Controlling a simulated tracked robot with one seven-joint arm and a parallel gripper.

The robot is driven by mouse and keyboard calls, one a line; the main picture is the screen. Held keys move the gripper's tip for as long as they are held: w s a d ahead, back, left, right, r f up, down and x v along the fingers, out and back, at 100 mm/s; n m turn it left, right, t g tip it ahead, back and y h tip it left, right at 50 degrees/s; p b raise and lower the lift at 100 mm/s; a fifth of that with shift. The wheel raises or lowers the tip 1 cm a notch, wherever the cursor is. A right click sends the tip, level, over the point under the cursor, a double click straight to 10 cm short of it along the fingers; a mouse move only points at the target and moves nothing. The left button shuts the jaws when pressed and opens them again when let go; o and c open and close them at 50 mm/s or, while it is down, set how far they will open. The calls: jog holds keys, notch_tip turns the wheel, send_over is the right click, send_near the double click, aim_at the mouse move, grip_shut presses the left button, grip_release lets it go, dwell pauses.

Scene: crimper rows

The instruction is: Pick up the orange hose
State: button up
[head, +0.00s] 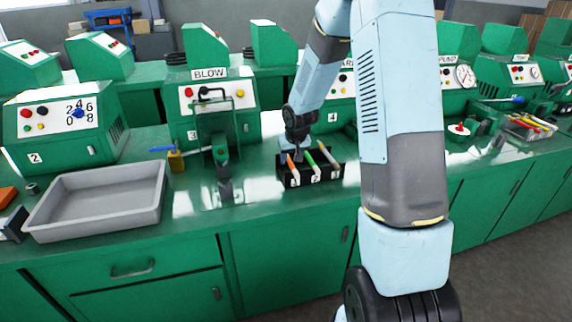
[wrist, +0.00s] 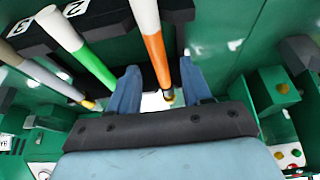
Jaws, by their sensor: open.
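The orange hose (head: 291,162) lies at the left end of a black rack (head: 281,181) on the green bench, beside a green hose (head: 309,159) and a grey-white hose (head: 327,156). In the wrist view the orange hose (wrist: 155,52) has a white section and a small brass-coloured tip, and runs between the two blue fingers of my gripper (wrist: 160,80). The fingers are apart, one on each side of it, with gaps visible. The green hose (wrist: 93,66) lies outside the left finger. In the head view my gripper (head: 298,150) is low over the rack's back, its fingertips hard to make out.
A grey tray (head: 100,215) stands on the bench at left. The BLOW machine (head: 212,95) with its front fixture (head: 222,150) stands left of the rack. Another rack of hoses (head: 530,125) is far right. The bench front before the rack is clear.

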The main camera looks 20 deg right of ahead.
jog(key=shift+x, duration=0.75)
grip_shut()
